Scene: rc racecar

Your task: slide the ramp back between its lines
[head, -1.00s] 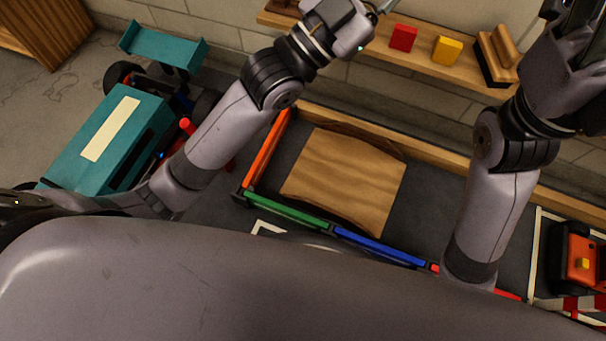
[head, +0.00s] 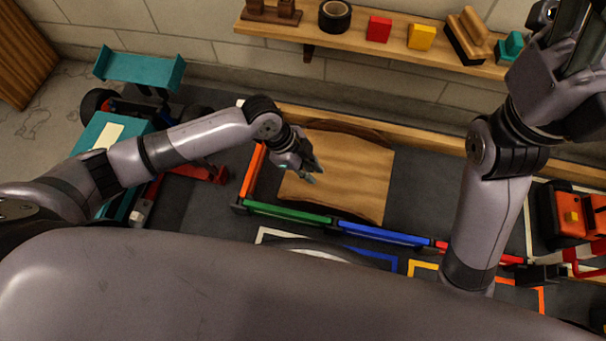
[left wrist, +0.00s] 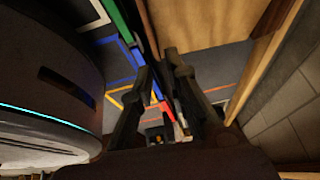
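The ramp (head: 350,175), a light wooden board with curved darker sides, lies on the dark floor inside a low barrier. It sits near the left end, apart from the orange barrier piece (head: 253,170). My left gripper (head: 314,174) is over the left part of the ramp. Whether it touches the ramp is not clear. In the left wrist view its two fingers (left wrist: 158,62) are apart with nothing between them, and the ramp (left wrist: 200,18) shows beyond them. My right gripper (head: 572,35) is raised at the upper right, its fingertips partly cut off. No lines beside the ramp are clearly visible.
Green (head: 288,213) and blue (head: 385,233) barrier pieces run along the near side. A wooden rail (head: 430,152) runs along the wall. A teal car (head: 100,135) stands left. A shelf (head: 330,35) with blocks and tape is above. An orange vehicle (head: 568,215) is right.

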